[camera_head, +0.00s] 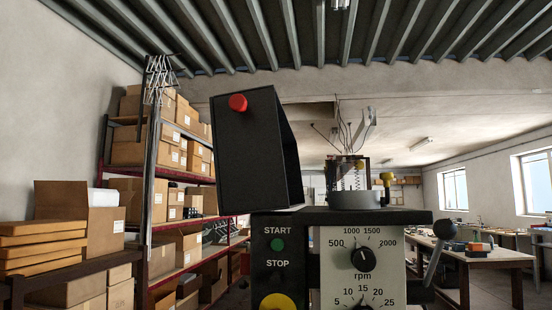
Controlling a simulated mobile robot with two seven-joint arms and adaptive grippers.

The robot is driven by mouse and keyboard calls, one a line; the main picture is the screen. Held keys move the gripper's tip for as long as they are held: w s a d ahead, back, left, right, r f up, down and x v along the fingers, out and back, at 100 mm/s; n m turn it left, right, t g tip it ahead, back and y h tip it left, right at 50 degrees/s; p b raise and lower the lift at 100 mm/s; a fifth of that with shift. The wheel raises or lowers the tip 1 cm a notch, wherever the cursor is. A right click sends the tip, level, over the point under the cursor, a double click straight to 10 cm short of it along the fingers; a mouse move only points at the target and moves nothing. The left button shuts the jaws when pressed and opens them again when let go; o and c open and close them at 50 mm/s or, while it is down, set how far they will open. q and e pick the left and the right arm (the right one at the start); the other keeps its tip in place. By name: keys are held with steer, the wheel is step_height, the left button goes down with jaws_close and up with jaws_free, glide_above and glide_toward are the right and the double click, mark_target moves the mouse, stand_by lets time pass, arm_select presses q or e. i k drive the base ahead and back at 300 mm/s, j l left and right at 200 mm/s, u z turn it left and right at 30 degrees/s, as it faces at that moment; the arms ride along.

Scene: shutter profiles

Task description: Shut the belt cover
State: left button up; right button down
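The belt cover (250,150) is a black box with a red knob (237,102) near its top left corner. It stands up, slightly tilted, at the left end of the machine's black top (400,216), with its hollow side facing right. The cover is open. To its right, a round grey part (355,198) sits uncovered on the machine's top. Neither of my grippers is in view.
The machine's front has a START/STOP panel (278,262) and an rpm dial (362,259). A ball-ended lever (444,229) sticks out at right. Shelves with cardboard boxes (140,154) stand at left, and a workbench (490,262) stands at right.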

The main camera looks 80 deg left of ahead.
mark_target(258, 168)
steer(key=u, duration=0.45)
steer(key=k+j+u, duration=0.1)
steer(key=u, duration=0.35)
steer(key=j+u, duration=0.1)
steer(key=u, duration=0.3)
steer(key=k+j+u, duration=0.1)
steer(key=u, duration=0.35)
steer(key=j+u, duration=0.1)
steer(key=u, duration=0.35)
